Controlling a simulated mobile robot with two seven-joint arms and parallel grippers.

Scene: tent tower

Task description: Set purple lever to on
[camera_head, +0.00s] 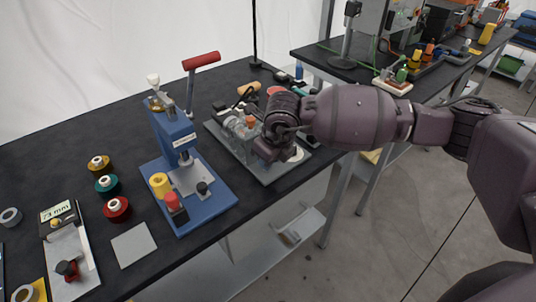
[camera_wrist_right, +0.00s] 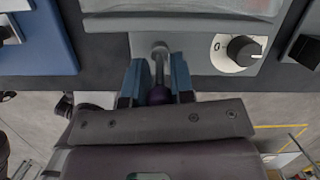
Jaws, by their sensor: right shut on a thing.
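The purple lever (camera_wrist_right: 158,94) shows in the right wrist view, with a grey stem rising from the front of a grey device (camera_wrist_right: 195,60) and a dark purple knob at its end. My right gripper (camera_wrist_right: 155,82) has its two fingers on either side of the lever and is shut on it. In the head view my right arm reaches in from the right, and my right gripper (camera_head: 268,148) is at the front of the grey device (camera_head: 253,165). The lever is hidden there behind the gripper. My left gripper is not in view.
A dark rotary knob (camera_wrist_right: 243,49) on a white dial marked 0 sits right of the lever. A blue press (camera_head: 180,150) with a red handle stands left of the device. Several coloured rolls and a grey plate (camera_head: 133,245) lie further left on the black table (camera_head: 65,160).

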